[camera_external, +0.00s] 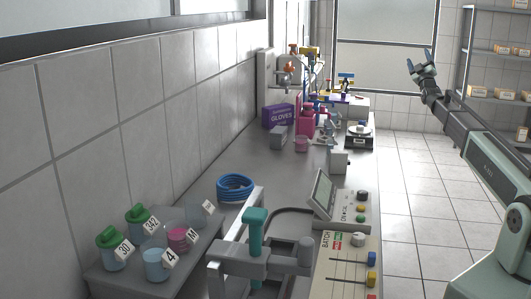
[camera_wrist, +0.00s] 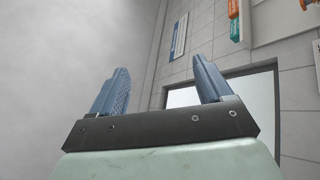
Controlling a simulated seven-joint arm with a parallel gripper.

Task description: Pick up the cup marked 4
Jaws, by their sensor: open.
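The cup marked 4 (camera_external: 155,268) stands at the front left of the bench in the external view, with pale blue contents and a white tag reading 4 at its right side. My gripper (camera_external: 421,61) is raised high at the right, far from the cup and beyond the bench's right edge. In the wrist view my gripper (camera_wrist: 161,88) shows two blue fingers spread apart with nothing between them. The cup is not in the wrist view, which shows wall and a window or door frame.
Beside the cup stand a pink cup marked M (camera_external: 178,238), a clear cup (camera_external: 195,212), and green-lidded cups marked 30 (camera_external: 112,256) and 342 (camera_external: 139,226). A teal-handled clamp (camera_external: 256,235) and control panel (camera_external: 345,262) stand to the right. A blue hose coil (camera_external: 235,186) lies behind.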

